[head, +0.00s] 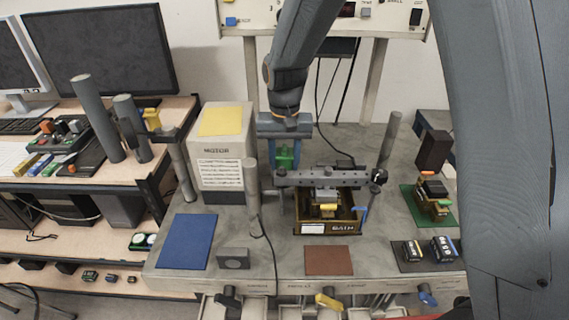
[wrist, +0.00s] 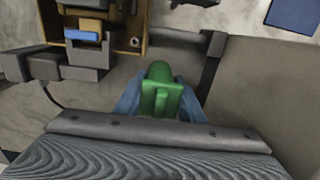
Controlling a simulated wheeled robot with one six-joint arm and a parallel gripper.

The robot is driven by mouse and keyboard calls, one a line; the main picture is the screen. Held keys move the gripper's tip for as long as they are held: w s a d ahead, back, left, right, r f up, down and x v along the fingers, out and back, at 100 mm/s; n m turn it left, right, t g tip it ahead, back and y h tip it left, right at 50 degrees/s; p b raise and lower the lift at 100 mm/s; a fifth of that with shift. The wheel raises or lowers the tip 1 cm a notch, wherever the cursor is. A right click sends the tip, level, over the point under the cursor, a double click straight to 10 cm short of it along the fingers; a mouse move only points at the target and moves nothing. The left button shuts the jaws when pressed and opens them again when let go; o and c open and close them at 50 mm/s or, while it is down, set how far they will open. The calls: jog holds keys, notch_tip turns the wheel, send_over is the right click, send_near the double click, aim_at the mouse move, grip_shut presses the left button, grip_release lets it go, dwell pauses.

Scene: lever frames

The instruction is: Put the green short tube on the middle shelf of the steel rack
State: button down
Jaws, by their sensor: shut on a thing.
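My gripper (head: 284,150) points down over the back of the grey bench, left of the brown box. Its bluish fingers are shut on a green piece (head: 285,160), which I take to be the green short tube. In the wrist view, the green tube (wrist: 159,78) has a rounded end and a raised block and sits between the fingers of my gripper (wrist: 160,103). Whether its lower end touches the bench is unclear. I cannot identify a steel rack with certainty; shelving with wooden boards and a dark frame (head: 152,187) stands at the left.
The brown box (head: 345,224) stands under a dark crossbar (head: 325,178), close right of my gripper. A motor cabinet (head: 222,160) stands close left. Upright grey posts (head: 253,190) rise around the bench. A blue mat (head: 187,241) lies bare at the front left.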

jog(key=c, duration=1.2)
grip_release()
